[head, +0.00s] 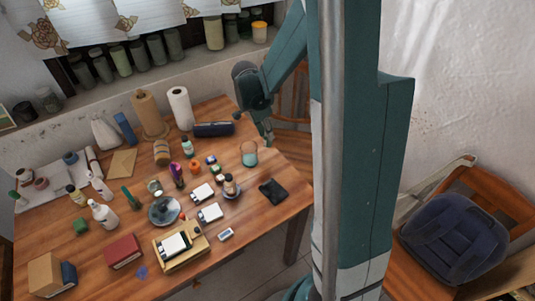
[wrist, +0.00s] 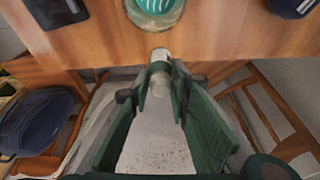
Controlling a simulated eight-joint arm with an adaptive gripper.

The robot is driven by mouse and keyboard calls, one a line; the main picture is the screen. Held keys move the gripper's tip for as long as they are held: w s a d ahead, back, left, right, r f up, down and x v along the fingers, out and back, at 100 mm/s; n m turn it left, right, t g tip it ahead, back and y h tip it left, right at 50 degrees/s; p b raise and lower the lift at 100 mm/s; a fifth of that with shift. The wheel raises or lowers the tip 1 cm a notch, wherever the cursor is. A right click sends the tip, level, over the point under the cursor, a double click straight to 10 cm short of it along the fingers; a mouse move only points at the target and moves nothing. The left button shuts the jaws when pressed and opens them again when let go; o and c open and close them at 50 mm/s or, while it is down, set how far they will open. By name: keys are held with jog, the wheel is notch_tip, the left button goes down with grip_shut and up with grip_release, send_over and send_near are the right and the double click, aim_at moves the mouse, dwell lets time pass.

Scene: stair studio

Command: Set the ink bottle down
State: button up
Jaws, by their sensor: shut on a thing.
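My gripper (head: 268,138) hangs at the right end of the wooden table (head: 215,255) in the head view. In the wrist view its green fingers (wrist: 161,82) are closed on a small pale bottle (wrist: 160,56), which appears to be the ink bottle. The bottle overlaps the table's edge in the wrist view. I cannot tell its height or whether it is clear of the table. In the head view the bottle is too small or hidden to make out.
A glass with teal contents (head: 249,154) stands close by, also in the wrist view (wrist: 155,10). A black pouch (head: 272,191) lies near the right edge. A dark blue roll (head: 213,129) lies farther back. Bare wood lies between glass and pouch. Several bottles and boxes crowd the table's middle.

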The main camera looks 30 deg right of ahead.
aim_at(267, 140)
jog(key=shift+f, duration=0.1)
dwell(0.3)
jog(key=shift+f+b, duration=0.6)
jog(key=shift+f, duration=1.85)
jog(key=shift+f, duration=0.1)
jog(key=o, duration=0.9)
jog(key=shift+o, duration=0.2)
jog(key=shift+p+v, duration=0.6)
jog(key=shift+v, duration=2.25)
jog(key=shift+d, duration=0.1)
